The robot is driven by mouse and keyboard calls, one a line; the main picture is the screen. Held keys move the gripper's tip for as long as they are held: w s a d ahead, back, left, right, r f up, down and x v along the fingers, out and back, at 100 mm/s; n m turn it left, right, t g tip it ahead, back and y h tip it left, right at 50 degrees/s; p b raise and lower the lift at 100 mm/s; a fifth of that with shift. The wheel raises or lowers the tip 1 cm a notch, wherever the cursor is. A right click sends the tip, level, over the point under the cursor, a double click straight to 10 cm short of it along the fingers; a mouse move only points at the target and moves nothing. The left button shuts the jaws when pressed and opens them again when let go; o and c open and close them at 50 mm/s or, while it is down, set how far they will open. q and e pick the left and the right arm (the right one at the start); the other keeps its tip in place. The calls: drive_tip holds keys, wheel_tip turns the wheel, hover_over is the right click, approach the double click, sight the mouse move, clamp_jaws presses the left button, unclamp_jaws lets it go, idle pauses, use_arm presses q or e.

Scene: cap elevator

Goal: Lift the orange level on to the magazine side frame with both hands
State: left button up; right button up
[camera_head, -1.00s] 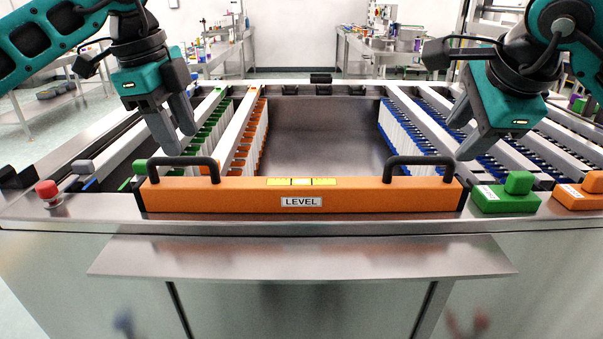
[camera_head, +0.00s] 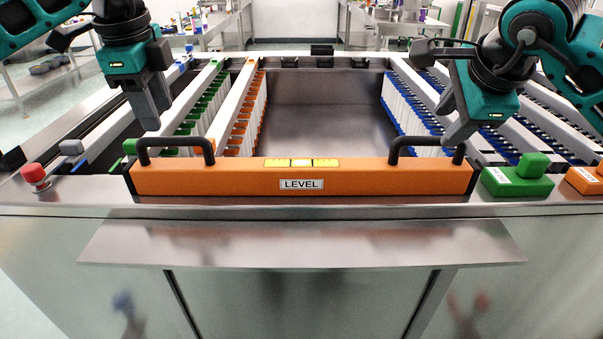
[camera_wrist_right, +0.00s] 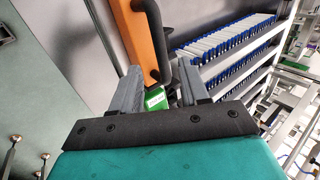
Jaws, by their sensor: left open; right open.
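The orange level (camera_head: 230,181) lies along the front edge of the steel machine, with a LEVEL label, a yellow vial strip and a black handle near each end. My left gripper (camera_head: 152,122) is open and empty, just above and behind the left handle (camera_head: 176,143). My right gripper (camera_head: 447,138) is open above the right handle (camera_head: 427,140). In the right wrist view the level (camera_wrist_right: 139,40) and its handle (camera_wrist_right: 158,35) lie ahead of and between the open fingers of my right gripper (camera_wrist_right: 160,85). Which bar of the machine is the magazine side frame, I cannot tell.
A green block (camera_head: 517,180) and an orange block (camera_head: 587,179) stand right of the level. A red button (camera_head: 34,173) is at the far left. Rows of blue caps (camera_head: 420,110) and green caps (camera_head: 195,112) fill the side rails. The middle bay (camera_head: 315,112) is empty.

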sight(169, 138)
use_arm(q)
drive_tip(key=f, duration=0.2)
drive_tip(key=w+f, duration=0.1)
drive_tip(key=f, duration=0.4)
drive_tip(key=shift+w+f, duration=0.25)
drive_tip(key=shift+f, duration=0.05)
use_arm(e)
drive_tip(key=x, duration=0.7)
drive_tip(key=shift+w+f, duration=0.25)
drive_tip(key=shift+f, duration=0.1)
use_arm(q)
drive_tip(key=shift+c, duration=0.4)
use_arm(e)
drive_tip(key=shift+c, duration=0.4)
use_arm(q)
clamp_jaws()
use_arm(e)
clamp_jaws()
use_arm(q)
drive_tip(key=shift+w+r, duration=0.15)
drive_tip(key=shift+r, duration=0.1)
use_arm(e)
drive_tip(key=shift+w+r, duration=0.1)
drive_tip(key=shift+r, duration=0.2)
